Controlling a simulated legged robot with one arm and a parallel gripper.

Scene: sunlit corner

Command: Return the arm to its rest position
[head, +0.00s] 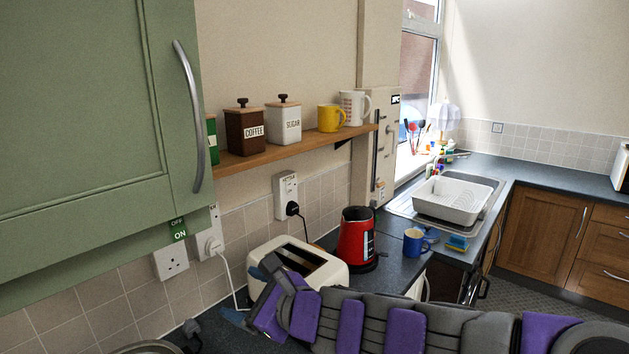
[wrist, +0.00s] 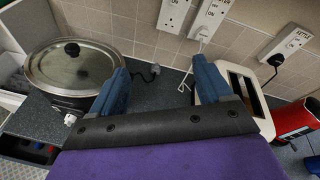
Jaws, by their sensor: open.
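My gripper (wrist: 160,92) is open in the wrist view, with its two blue fingers apart and nothing between them. In the head view my gripper (head: 246,293) is at the left end of my purple and grey arm, which stretches across the bottom of the picture. The gripper is in front of a cream toaster (head: 318,262), which it partly hides. The toaster also shows in the wrist view (wrist: 262,112), close beside the right finger. Whether they touch, I cannot tell.
A slow cooker with a glass lid (wrist: 72,68) stands left of the gripper. A red kettle (head: 357,240) and a blue mug (head: 415,242) stand beyond the toaster. A green wall cupboard (head: 90,120) and a wooden shelf (head: 290,143) hang above the counter. A white dish rack (head: 452,198) is farther back.

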